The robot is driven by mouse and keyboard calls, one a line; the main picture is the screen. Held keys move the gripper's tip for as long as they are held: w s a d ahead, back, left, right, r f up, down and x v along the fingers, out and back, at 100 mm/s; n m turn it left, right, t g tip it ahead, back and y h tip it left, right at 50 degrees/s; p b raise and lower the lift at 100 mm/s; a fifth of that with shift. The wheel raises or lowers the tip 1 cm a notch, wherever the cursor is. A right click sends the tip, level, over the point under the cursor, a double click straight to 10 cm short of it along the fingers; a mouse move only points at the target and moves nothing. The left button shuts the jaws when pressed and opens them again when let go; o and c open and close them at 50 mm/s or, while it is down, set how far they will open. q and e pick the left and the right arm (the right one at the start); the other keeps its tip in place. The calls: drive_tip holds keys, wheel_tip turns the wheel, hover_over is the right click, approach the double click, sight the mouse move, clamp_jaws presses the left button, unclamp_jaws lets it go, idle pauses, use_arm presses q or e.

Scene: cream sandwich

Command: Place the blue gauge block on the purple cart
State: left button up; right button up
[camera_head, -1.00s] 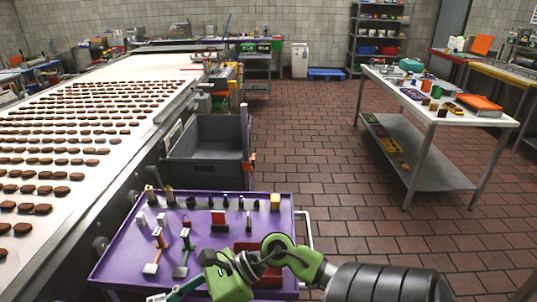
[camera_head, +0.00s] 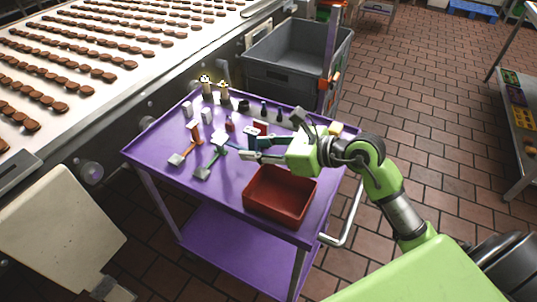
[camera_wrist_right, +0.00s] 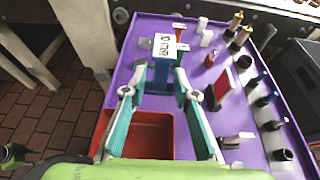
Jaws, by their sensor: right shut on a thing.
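My right gripper (camera_head: 258,142) is above the purple cart (camera_head: 150,152), shut on the blue gauge block (camera_head: 249,138). In the right wrist view, the block (camera_wrist_right: 161,75) has a white top with dark lettering and stands between the teal fingertips (camera_wrist_right: 160,84). The cart's bare purple top (camera_wrist_right: 215,120) shows beside it. I cannot tell whether the block touches the cart. My left gripper is not in view.
A red bin (camera_head: 280,194) sits on the cart near the held block. Brushes or scrapers (camera_head: 210,161), small bottles and fittings crowd the rest of the top. A grey tub (camera_head: 290,75) and a conveyor (camera_head: 70,110) are behind and left.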

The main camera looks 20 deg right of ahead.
drive_tip(key=w+d+f, duration=0.1)
drive_tip(key=d+f, duration=0.1)
drive_tip(key=w+d+f, duration=0.1)
drive_tip(key=d+f, duration=0.1)
drive_tip(key=w+d+f, duration=0.2)
drive_tip(key=shift+d+f, duration=0.25)
drive_tip(key=shift+f, duration=0.05)
drive_tip(key=f, duration=0.3)
drive_tip(key=shift+w+d+p, duration=0.15)
drive_tip(key=shift+d+p, duration=0.1)
drive_tip(key=shift+p, duration=0.15)
drive_tip(key=shift+f, duration=0.35)
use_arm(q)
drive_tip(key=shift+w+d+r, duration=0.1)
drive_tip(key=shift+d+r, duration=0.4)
